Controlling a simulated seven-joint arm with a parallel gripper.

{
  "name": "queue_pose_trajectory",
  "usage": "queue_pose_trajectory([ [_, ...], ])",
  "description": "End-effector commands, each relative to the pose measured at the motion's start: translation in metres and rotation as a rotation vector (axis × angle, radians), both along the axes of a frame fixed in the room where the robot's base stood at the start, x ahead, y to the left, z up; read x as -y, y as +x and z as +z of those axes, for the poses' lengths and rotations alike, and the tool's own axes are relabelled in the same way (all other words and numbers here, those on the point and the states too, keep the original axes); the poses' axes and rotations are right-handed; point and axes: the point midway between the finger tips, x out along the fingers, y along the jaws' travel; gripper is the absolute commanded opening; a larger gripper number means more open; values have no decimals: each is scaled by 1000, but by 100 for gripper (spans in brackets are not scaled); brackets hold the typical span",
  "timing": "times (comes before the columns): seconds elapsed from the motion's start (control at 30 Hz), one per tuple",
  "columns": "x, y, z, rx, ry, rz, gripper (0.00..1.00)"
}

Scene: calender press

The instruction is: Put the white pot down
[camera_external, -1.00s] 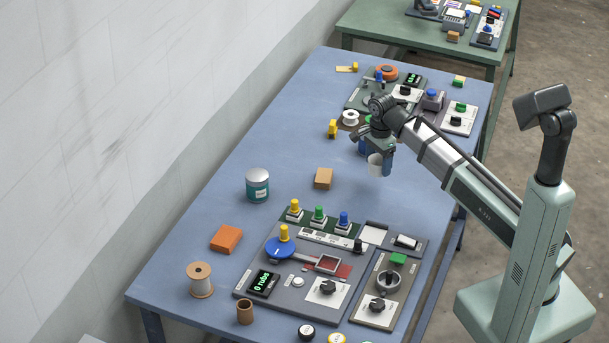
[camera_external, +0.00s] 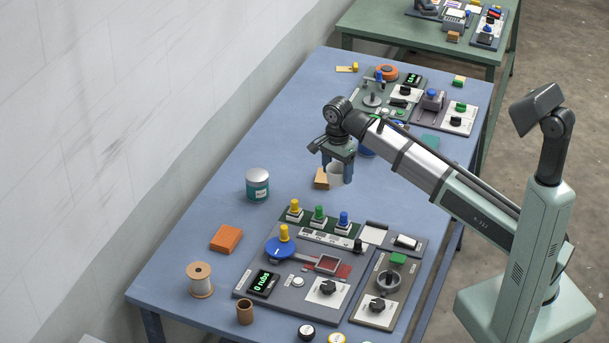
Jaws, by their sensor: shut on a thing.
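The white pot (camera_external: 335,175) is a small, pale cup shape held upright between the fingers of my gripper (camera_external: 339,165). My gripper points down and is shut on the pot. The pot appears to be above the blue table (camera_external: 225,190), but its exact height is hard to tell. In the picture it overlaps the right side of a tan block (camera_external: 321,179). The fingers and the gripper body hide part of the pot's upper side.
A control panel (camera_external: 285,299) with yellow, green and blue knobs lies in front. A teal tin (camera_external: 257,186) and an orange block (camera_external: 226,238) stand to the left. Another panel (camera_external: 372,112) lies behind. Clear table lies right of the pot.

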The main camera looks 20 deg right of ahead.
Motion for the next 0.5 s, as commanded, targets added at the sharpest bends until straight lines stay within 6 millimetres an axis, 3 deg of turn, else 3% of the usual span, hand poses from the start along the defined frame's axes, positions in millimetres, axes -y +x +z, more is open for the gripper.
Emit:
queue_pose_trajectory([
  [0.03, -20, 4, 1, -2, -1, 20, 42],
  [0.1, -41, 7, 2, -2, -2, 38, 42],
  [0.2, -59, 20, 4, 0, -1, 37, 41],
  [0.33, -67, 34, 7, 8, 4, 16, 41],
  [0.5, -69, 36, 4, 20, 13, -19, 41],
])
